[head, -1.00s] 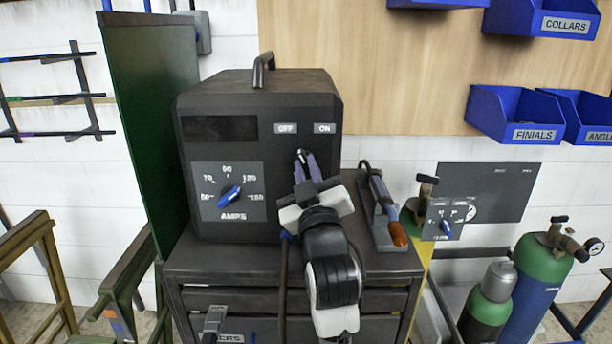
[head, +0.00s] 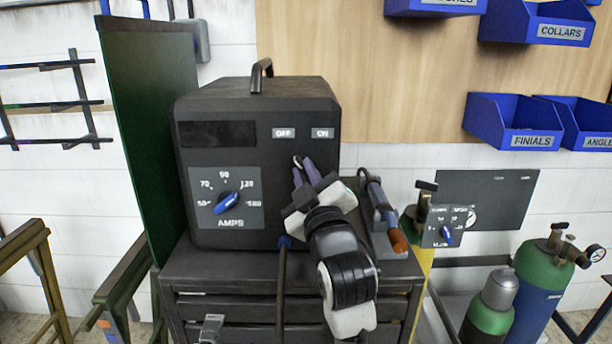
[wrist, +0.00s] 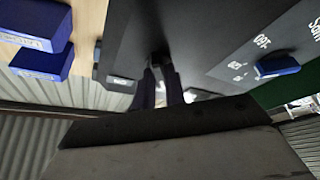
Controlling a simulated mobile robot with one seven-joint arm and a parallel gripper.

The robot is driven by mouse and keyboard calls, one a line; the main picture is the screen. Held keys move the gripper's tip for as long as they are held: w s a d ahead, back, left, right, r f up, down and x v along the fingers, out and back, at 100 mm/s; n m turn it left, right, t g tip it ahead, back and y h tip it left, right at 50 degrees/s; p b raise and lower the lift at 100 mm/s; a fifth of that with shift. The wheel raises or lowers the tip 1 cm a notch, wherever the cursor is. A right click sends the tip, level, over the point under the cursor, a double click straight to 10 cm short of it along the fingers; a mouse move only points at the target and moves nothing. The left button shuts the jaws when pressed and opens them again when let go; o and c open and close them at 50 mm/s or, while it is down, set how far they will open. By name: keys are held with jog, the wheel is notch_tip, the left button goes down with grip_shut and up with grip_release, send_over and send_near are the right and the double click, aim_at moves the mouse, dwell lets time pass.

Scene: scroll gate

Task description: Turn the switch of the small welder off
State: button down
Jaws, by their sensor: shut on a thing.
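The small welder (head: 258,160) is a dark box with a top handle, standing on a dark drawer cabinet (head: 225,270). Its front has an OFF label (head: 284,133) at left and an ON label (head: 322,133) at right. Below them is the small switch lever (head: 297,161), its pale tip leaning up and left toward OFF. My gripper (head: 302,173), with purple fingers, is shut on the lever and tilted left. In the wrist view my gripper (wrist: 160,85) is at the dark switch base (wrist: 157,59); the fingers hide most of the lever.
A blue AMPS knob (head: 227,203) sits left of my gripper on the welder's face. A torch with an orange end (head: 398,242) lies right of the welder. A cable (head: 283,285) hangs from the welder's front. Gas cylinders (head: 535,285) stand at the right.

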jog(key=c, duration=1.5)
grip_release()
jog(key=shift+o, duration=0.2)
jog(key=b+v, duration=1.3)
jog(key=b, duration=0.3)
jog(key=shift+s, duration=0.35)
jog(key=shift+d+f, duration=0.1)
jog(key=shift+f, duration=0.05)
